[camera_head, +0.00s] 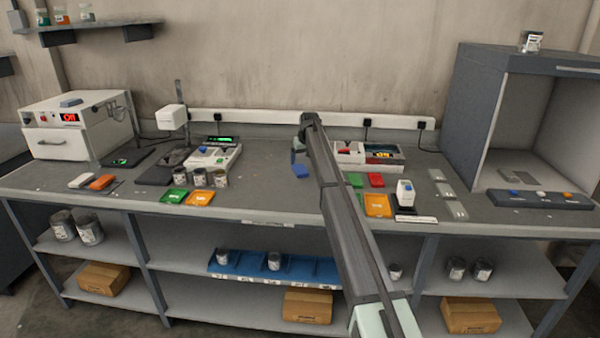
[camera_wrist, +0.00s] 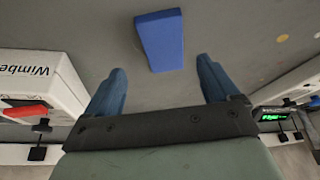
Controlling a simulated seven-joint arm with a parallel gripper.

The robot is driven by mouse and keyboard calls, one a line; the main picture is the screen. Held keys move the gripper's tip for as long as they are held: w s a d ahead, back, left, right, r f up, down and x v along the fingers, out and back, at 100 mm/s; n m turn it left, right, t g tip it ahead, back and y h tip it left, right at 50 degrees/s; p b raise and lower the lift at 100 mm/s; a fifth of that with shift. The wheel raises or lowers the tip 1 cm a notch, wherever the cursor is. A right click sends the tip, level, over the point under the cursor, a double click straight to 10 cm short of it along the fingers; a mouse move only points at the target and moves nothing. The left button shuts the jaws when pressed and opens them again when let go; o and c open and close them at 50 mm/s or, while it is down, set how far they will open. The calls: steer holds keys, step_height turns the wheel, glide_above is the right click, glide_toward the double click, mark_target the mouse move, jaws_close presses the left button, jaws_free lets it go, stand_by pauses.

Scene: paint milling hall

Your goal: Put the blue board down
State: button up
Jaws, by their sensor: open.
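The blue board (camera_head: 300,171) lies on the grey bench top, just left of my arm in the head view. In the wrist view the blue board (camera_wrist: 160,40) is a plain flat block, apart from both fingers. My gripper (camera_wrist: 161,70) is open and empty, with its blue fingers spread wider than the board and the board just beyond their tips. In the head view my gripper (camera_head: 298,154) is partly hidden behind my arm.
Green (camera_head: 174,195) and orange (camera_head: 198,198) boards and several small cans (camera_head: 221,178) are to the left. Another orange board (camera_head: 377,205), a red board (camera_head: 376,180) and a white device (camera_head: 405,193) are to the right. Bench left of the blue board is clear.

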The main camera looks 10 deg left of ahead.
mark_target(300, 169)
steer(key=shift+s+a+x, duration=0.15)
steer(key=shift+x, duration=1.2)
steer(key=shift+s+a+x, duration=0.1)
steer(key=shift+a+x, duration=0.05)
steer(key=shift+x, duration=1.2)
steer(key=c, duration=1.2)
steer(key=shift+c, duration=0.2)
